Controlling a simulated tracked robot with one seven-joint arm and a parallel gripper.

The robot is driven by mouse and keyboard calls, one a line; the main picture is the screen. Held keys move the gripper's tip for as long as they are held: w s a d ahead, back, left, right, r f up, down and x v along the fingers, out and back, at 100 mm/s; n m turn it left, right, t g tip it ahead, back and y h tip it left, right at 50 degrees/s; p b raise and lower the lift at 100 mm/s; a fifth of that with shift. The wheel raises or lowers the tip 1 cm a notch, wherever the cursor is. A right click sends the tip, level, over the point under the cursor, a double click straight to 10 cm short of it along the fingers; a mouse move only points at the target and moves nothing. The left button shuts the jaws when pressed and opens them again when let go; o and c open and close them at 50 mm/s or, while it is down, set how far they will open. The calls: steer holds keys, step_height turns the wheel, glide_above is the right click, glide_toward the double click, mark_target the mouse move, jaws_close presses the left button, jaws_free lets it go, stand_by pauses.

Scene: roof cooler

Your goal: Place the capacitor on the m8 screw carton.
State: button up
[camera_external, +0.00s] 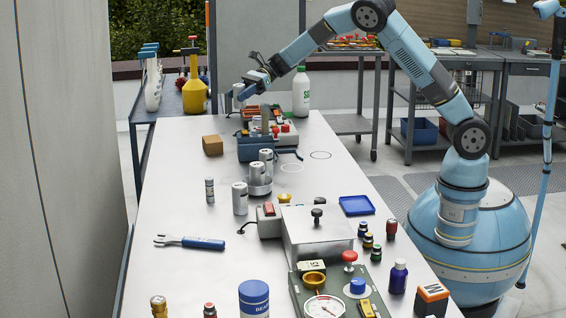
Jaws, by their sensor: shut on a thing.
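My gripper (245,92) is at the far end of the long bench, above the bench top, pointing down and to the left. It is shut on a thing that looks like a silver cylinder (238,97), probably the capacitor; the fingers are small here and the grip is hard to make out.
Several silver cylinders, one at the middle (240,198), stand on the bench (180,210). A blue-handled wrench (190,242), a blue tray (356,205), a metal-covered unit (318,238) and a green gauge panel (300,290) lie nearer. A white bottle (301,92) stands right of my gripper.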

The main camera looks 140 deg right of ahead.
steer(key=w+d+f, duration=0.1)
steer(key=d+f, duration=0.1)
steer(key=w+d+f, duration=0.2)
steer(key=d+f, duration=0.1)
steer(key=w+d+f, duration=0.2)
steer(key=d+f, duration=0.1)
steer(key=shift+w+d, duration=0.1)
steer(key=shift+d, duration=0.1)
steer(key=shift+d+f, duration=0.1)
steer(key=shift+f, duration=1.5)
steer(key=o, duration=1.1)
steer(key=shift+f, duration=0.15)
steer(key=shift+r, duration=0.2)
steer(key=v, duration=1.2)
steer(key=shift+f, duration=0.15)
